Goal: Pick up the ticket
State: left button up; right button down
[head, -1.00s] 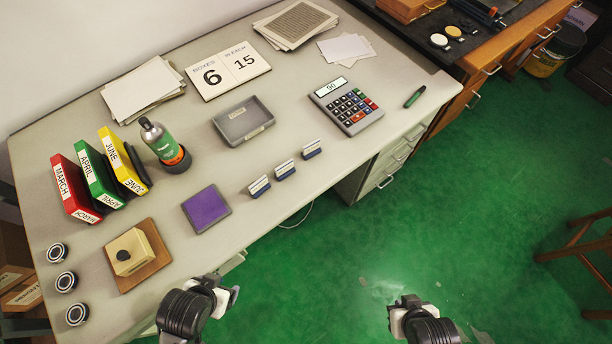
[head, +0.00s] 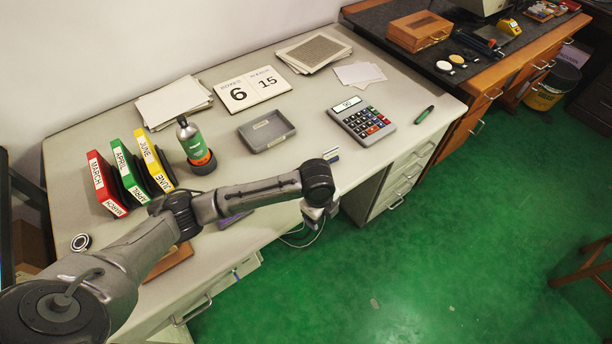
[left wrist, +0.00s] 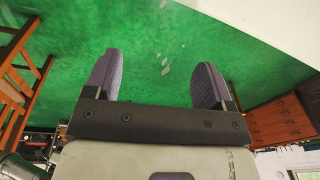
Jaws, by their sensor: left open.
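No piece is clearly marked as the ticket. Two candidates show in the head view: a small white-and-blue labelled block (head: 331,154) just beyond my left wrist, and loose white slips (head: 360,74) at the back right of the desk. My left gripper (head: 318,214) hangs by the desk's front edge, largely hidden under its own wrist. In the left wrist view its two fingers (left wrist: 157,65) are wide apart with nothing between them, above green floor. My left arm hides the other small blocks and most of the purple pad (head: 235,219). My right gripper is out of view.
The desk holds red, green and yellow binders (head: 133,172), a bottle (head: 190,139), a grey tray (head: 267,131), a calculator (head: 362,122), a number board (head: 252,90), paper stacks (head: 172,103) and a green marker (head: 424,114). Open floor lies in front.

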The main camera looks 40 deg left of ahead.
pick_arm(q)
jog(key=w+a+r, duration=0.2)
jog(key=a+r, duration=0.1)
jog(key=a, duration=0.1)
jog(key=w+a+r+m, duration=0.1)
jog(key=w+a+r, duration=0.2)
jog(key=a, duration=0.1)
jog(key=w+a+r+m+y, duration=0.1)
jog(key=w+a+r, duration=0.2)
jog(key=a+r, duration=0.1)
jog(key=shift+w+a+g+b, duration=0.2)
jog(key=shift+a+g+b, duration=0.2)
jog(key=shift+a, duration=0.05)
jog(key=shift+w+a+f, duration=0.1)
jog(key=shift+a, duration=0.15)
notch_tip(320, 180, down, 8)
jog(key=shift+r+b, duration=0.15)
jog(key=shift+b, duration=1.05)
jog(key=shift+d+f+b, duration=0.1)
jog(key=shift+f+b, duration=1.05)
jog(key=shift+f, duration=1.5)
jog(key=shift+c, duration=0.2)
jog(key=c, duration=0.7)
jog(key=shift+o, duration=0.2)
